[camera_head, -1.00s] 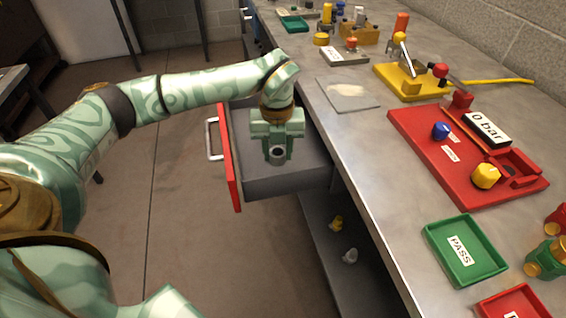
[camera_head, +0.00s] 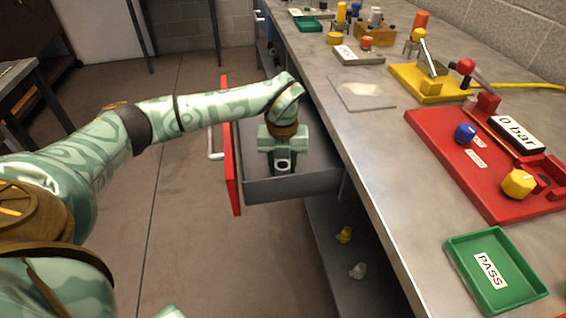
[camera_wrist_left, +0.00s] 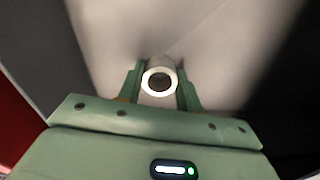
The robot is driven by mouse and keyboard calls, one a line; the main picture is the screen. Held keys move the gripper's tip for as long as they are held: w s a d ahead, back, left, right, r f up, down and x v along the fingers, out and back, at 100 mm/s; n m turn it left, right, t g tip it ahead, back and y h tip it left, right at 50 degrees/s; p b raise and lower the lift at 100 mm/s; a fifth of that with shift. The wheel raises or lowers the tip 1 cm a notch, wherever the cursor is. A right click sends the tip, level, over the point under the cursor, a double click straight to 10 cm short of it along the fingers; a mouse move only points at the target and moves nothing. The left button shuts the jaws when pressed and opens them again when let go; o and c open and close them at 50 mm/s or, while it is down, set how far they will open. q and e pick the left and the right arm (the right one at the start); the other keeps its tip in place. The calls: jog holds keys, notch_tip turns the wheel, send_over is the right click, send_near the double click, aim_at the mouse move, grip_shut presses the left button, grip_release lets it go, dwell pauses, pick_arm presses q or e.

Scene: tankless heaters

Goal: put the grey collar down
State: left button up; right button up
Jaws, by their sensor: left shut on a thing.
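The grey collar (camera_head: 283,167) is a small ring with a dark hole, held between the fingers of my left gripper (camera_head: 283,164). In the left wrist view the collar (camera_wrist_left: 159,81) shows as a bright-rimmed ring between the two green fingers of the gripper (camera_wrist_left: 160,88), which are shut on it. The gripper points down inside the open drawer (camera_head: 300,185), which has a red front. Whether the collar touches the drawer floor, I cannot tell. My right gripper is not in view.
The grey bench (camera_head: 375,150) runs along the right of the drawer. On it are a red panel (camera_head: 450,150), a green PASS tray (camera_head: 495,270), a yellow fixture (camera_head: 430,85) and a flat grey plate (camera_head: 360,93). A shelf with small yellow and white parts lies below.

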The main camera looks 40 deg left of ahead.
aim_at(283, 164)
pick_arm(q)
jog(key=o, duration=1.2)
jog(key=shift+f, duration=0.1)
notch_tip(283, 164, up, 5)
jog(key=shift+w+r+p, duration=0.1)
jog(key=shift+p, duration=1.1)
notch_tip(283, 164, up, 7)
jog(key=p, duration=0.3)
jog(key=shift+r, duration=0.1)
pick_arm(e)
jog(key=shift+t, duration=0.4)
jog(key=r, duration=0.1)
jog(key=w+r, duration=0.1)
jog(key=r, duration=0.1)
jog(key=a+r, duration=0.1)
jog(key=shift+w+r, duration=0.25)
